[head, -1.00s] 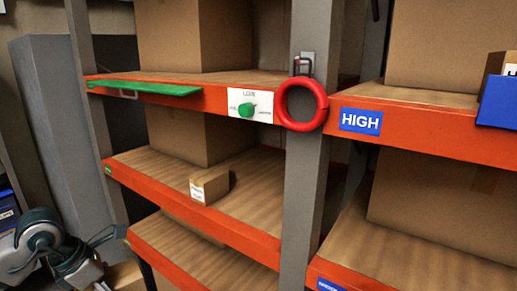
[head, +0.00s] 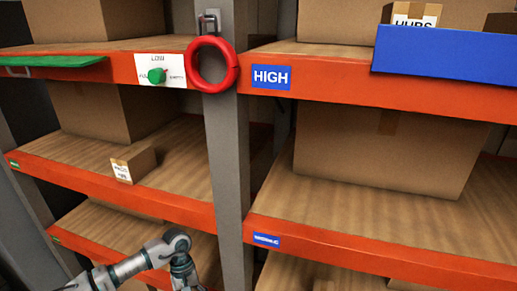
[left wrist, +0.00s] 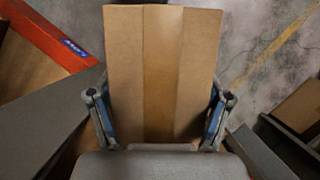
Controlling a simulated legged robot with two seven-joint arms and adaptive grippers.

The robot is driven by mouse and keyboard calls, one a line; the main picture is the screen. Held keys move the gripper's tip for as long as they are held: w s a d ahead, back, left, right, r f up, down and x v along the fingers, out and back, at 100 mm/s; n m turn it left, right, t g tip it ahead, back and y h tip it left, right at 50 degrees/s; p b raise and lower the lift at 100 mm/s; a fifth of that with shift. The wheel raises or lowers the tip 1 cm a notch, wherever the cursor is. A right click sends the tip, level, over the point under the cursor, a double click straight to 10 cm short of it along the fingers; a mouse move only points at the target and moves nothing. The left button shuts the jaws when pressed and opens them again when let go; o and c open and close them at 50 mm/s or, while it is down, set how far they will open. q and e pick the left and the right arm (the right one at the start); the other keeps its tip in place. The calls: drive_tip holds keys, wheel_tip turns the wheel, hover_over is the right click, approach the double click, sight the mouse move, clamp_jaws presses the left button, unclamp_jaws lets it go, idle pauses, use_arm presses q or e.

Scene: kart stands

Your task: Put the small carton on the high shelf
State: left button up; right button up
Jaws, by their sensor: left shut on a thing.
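A plain brown carton (left wrist: 162,60) with a tape strip fills the middle of the left wrist view. My left gripper (left wrist: 160,118) is shut on it, one finger on each side. In the head view part of my left arm shows at the bottom left, below the middle shelf; the gripper and held carton are out of that picture. The high shelf (head: 335,88) has an orange front beam with a blue HIGH label (head: 271,77), at the upper right. My right gripper is in neither view.
A grey post (head: 228,150) with a red ring (head: 212,64) divides the bays. A small labelled carton (head: 135,164) sits on the left middle shelf.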

use_arm(q)
drive_tip(key=d+m, duration=0.1)
drive_tip(key=f+m+y, duration=0.1)
drive_tip(key=m, duration=0.1)
drive_tip(key=d+f+m, duration=0.1)
drive_tip(key=shift+w+d+f+g+y, duration=0.25)
drive_tip(key=shift+w+d+g+y, duration=0.05)
drive_tip(key=shift+d+y, duration=0.1)
drive_tip(key=shift+a+f+m, duration=0.15)
drive_tip(key=shift+a+m, duration=0.1)
drive_tip(key=shift+m, duration=0.05)
drive_tip(key=shift+w+a, duration=0.1)
drive_tip(key=shift+a, duration=0.2)
drive_tip(key=shift+d, duration=0.15)
